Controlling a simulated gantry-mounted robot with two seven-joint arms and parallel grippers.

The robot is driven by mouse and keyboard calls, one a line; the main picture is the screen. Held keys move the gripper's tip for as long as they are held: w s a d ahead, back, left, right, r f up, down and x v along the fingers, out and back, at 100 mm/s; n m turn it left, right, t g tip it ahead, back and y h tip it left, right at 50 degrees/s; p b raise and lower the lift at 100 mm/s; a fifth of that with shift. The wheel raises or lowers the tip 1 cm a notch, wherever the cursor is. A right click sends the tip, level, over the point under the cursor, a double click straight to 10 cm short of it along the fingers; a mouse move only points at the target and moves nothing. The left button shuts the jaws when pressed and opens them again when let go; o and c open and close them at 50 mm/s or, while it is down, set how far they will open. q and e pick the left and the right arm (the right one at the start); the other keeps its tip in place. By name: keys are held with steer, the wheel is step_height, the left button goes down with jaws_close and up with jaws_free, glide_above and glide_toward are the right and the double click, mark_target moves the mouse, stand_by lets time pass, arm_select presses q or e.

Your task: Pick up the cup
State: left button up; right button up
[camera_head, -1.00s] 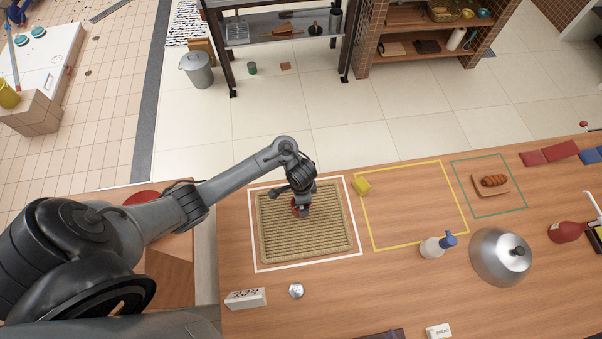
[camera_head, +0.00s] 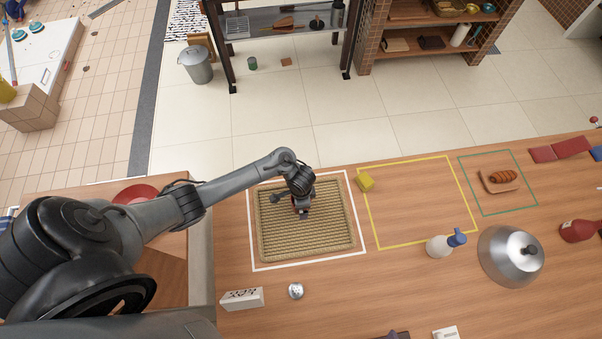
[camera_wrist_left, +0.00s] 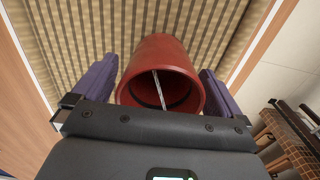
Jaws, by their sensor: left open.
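The cup is a red, round, hollow vessel (camera_wrist_left: 160,62) in the left wrist view, with its open rim facing my camera and a thin pale stick-like thing inside. It is on the woven tan mat (camera_head: 335,235). My left gripper (camera_wrist_left: 152,85) is open, with one purple finger on each side of the cup; whether they touch it I cannot tell. In the head view my left gripper (camera_head: 304,212) is over the mat and mostly hides the cup. My right gripper is not in view.
A white outline frames the mat. A salt shaker (camera_head: 295,291) and a white block (camera_head: 242,298) stand in front. The yellow-outlined area is mostly clear.

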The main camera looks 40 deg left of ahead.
arm_select(q)
steer(key=c, duration=1.1)
steer(key=shift+c, duration=0.2)
steer(key=shift+r, duration=0.15)
